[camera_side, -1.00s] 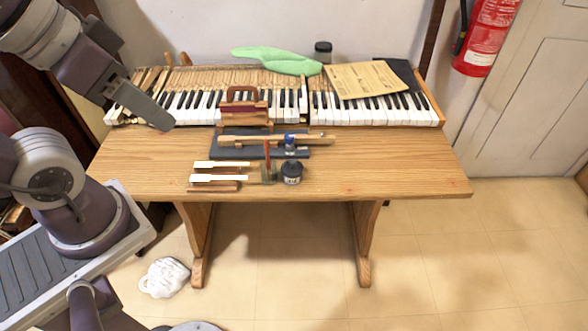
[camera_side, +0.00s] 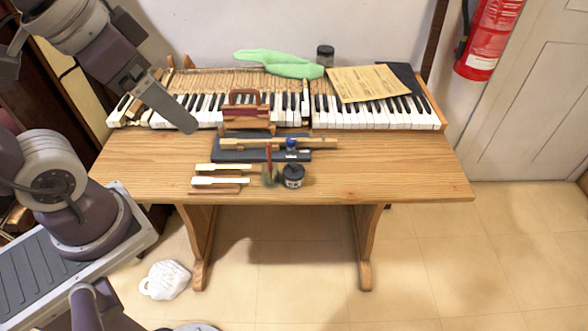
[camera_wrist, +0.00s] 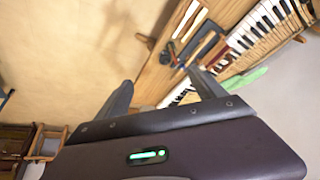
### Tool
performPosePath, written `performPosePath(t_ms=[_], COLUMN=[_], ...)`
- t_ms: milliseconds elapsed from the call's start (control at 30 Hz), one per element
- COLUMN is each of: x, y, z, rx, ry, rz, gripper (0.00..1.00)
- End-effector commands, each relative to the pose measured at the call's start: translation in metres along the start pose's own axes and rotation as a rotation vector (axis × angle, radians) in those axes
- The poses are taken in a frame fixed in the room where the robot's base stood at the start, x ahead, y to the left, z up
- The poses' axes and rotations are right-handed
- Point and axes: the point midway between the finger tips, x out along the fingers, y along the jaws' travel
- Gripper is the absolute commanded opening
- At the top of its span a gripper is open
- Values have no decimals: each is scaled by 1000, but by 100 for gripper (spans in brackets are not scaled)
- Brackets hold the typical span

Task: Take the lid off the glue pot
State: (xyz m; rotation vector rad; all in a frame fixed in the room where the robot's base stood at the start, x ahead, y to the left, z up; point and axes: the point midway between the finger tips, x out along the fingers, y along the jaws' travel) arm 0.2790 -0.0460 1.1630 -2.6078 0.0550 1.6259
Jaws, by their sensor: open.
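A small dark glue pot (camera_side: 293,176) with a pale label stands upright near the front middle of the table. Its top looks dark, and I cannot make out where the lid meets the pot. My gripper (camera_wrist: 158,80) is open and empty, its two fingers spread wide in the wrist view. In the side view, one long grey finger hangs above the left end of the keyboard, up and left of the pot and well apart from it.
Wooden key pieces (camera_side: 220,181) lie left of the pot. Behind it is a dark board (camera_side: 230,155) with a wooden stick and a small blue-topped item (camera_side: 291,144). The keyboard (camera_side: 375,117) fills the table's back. The table's right front (camera_side: 400,175) is clear.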

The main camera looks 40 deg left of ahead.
Motion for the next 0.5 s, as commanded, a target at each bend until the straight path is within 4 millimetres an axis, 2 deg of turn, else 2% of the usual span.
performPosePath(t_ms=[67, 167, 267, 300, 367, 400, 500], x=[17, 57, 117, 146, 190, 218, 279], y=[-3, -7, -10, -11, -12, -12, -10], z=[-31, -76, -111, -121, -130, -133, -129], rx=[101, 277, 458, 530, 634, 696, 820], ry=[-64, -147, -229, -260, -303, -327, -370], rz=[2, 19, 58, 80, 115, 140, 197], gripper=[79, 79, 79, 79, 79, 79, 79])
